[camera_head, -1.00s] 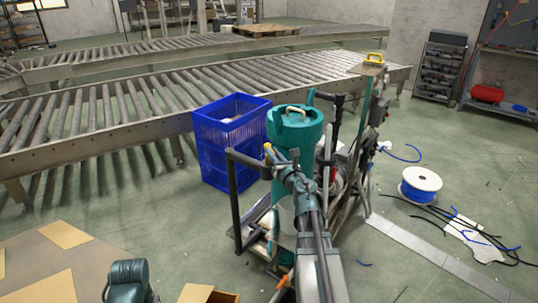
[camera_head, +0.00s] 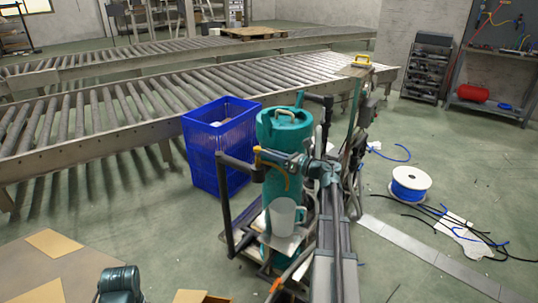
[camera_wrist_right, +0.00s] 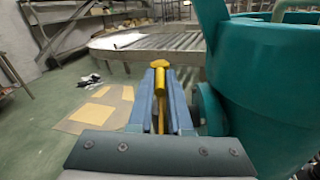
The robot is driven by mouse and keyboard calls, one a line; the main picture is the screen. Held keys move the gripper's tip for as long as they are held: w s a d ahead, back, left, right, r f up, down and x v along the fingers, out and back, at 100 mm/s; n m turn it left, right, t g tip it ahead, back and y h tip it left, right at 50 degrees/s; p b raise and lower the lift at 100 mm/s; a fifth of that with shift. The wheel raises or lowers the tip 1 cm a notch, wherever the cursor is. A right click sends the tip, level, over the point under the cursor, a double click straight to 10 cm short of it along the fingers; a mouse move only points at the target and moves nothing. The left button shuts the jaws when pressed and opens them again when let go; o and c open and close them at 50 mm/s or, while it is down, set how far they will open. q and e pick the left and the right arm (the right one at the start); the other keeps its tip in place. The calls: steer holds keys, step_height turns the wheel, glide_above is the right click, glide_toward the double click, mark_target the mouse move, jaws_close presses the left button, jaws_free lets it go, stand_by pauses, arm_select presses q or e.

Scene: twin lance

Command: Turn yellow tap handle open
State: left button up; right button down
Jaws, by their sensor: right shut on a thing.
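A teal cylindrical tank (camera_head: 283,128) with a handled lid stands upright on a cart. The yellow tap handle (camera_head: 261,152) is at the front of the tank. My right gripper (camera_head: 270,158) is at the handle. In the right wrist view, the yellow handle (camera_wrist_right: 160,83) lies between the two blue-grey fingers of my right gripper (camera_wrist_right: 160,92), which are shut on it, with the tank beside them on the right. A white mug (camera_head: 283,214) stands upright below the tap area. The spout is hidden. My left gripper is out of view.
A blue crate (camera_head: 207,150) stands left of the tank, close to the roller conveyor (camera_head: 120,120). A dark upright post (camera_head: 224,205) of the cart is just left of the mug. A cable spool (camera_head: 410,184) and loose cables lie on the floor at right.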

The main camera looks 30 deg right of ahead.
stand_by(0.4)
steer(key=c, duration=0.8)
jaws_free()
steer(key=shift+c, duration=0.2)
steer(key=v, duration=1.3)
steer(key=shift+s+d, duration=0.2)
steer(key=shift+s, duration=0.1)
